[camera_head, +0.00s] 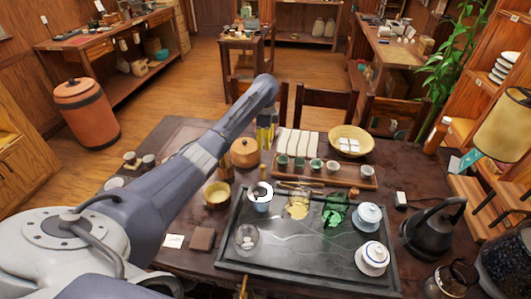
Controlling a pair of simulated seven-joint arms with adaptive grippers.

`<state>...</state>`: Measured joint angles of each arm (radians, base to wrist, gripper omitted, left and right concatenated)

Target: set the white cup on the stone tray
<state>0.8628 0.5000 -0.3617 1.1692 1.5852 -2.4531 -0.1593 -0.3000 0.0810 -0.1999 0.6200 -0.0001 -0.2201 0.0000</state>
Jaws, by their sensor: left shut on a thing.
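A small white cup (334,167) stands at the right end of a row of green cups on a wooden strip (350,180). The dark stone tray (305,250) lies in front of it on the table. My left arm reaches from the lower left across the table. My left gripper (265,144) appears to hang below the arm's far end, behind the tray, as a small dark and yellow shape. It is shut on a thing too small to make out. My right gripper is not in view.
On the tray are a white-rimmed strainer (260,189), a glass vessel (246,239), a green glass piece (335,212), a pale blue lidded bowl (367,215) and a white lidded bowl (372,257). A dark kettle (434,232) stands right. The tray's middle front is bare.

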